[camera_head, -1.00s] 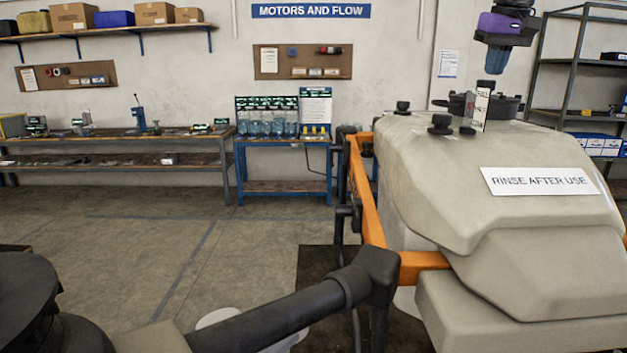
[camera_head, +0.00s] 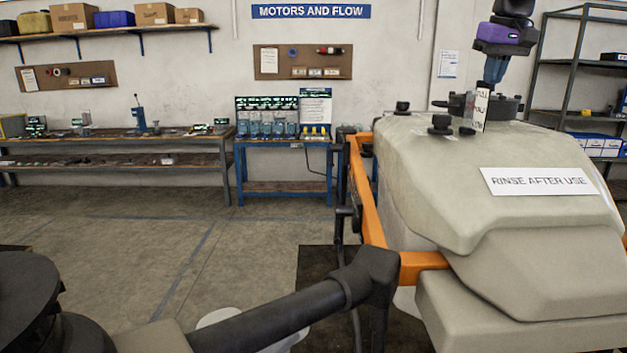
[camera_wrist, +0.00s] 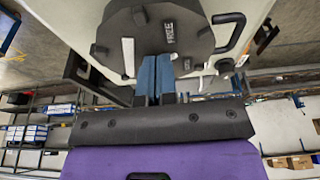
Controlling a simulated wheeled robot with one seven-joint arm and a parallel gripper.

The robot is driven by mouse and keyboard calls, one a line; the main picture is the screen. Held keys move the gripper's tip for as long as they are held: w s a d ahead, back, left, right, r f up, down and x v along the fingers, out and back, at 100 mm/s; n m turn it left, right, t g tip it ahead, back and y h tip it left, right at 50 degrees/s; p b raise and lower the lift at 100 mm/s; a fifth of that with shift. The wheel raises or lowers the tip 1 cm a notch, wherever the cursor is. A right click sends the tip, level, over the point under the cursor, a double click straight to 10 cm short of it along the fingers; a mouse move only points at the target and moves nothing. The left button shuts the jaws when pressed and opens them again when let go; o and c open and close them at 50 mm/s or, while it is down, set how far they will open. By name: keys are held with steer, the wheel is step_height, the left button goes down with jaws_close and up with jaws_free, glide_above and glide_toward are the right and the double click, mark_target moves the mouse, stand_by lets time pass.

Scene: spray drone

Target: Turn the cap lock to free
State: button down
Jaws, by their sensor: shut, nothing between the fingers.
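The dark round cap (camera_head: 508,104) sits on top of the pale tank (camera_head: 470,180). In the wrist view the cap (camera_wrist: 150,28) shows its face with a small "FREE" label (camera_wrist: 169,33), a white bar (camera_wrist: 128,57) to the label's left, and raised dark pieces. I cannot tell which piece is the lock. My gripper (camera_head: 488,86) points down above the left part of the cap. Its blue fingers (camera_wrist: 156,60) are shut together with nothing between them, and their tips are close to the cap's edge in the wrist view. Whether they touch is unclear.
A white upright tag (camera_head: 481,108) stands at the cap's left side. Black knobs (camera_head: 440,123) stand on the tank top nearby. An orange frame (camera_head: 364,200) runs along the tank's left. Shelves (camera_head: 570,60) stand behind at the right; the floor at left is clear.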

steer(key=shift+d+f, duration=0.45)
steer(key=shift+f, duration=0.1)
steer(key=shift+s+d, duration=0.1)
steer(key=shift+d, duration=0.5)
steer(key=shift+s+d, duration=0.1)
steer(key=shift+s, duration=0.15)
steer(key=shift+d, duration=0.2)
step_height(320, 180, up, 6)
steer(key=shift+a+r, duration=0.25)
steer(key=shift+a, duration=0.05)
stand_by(0.4)
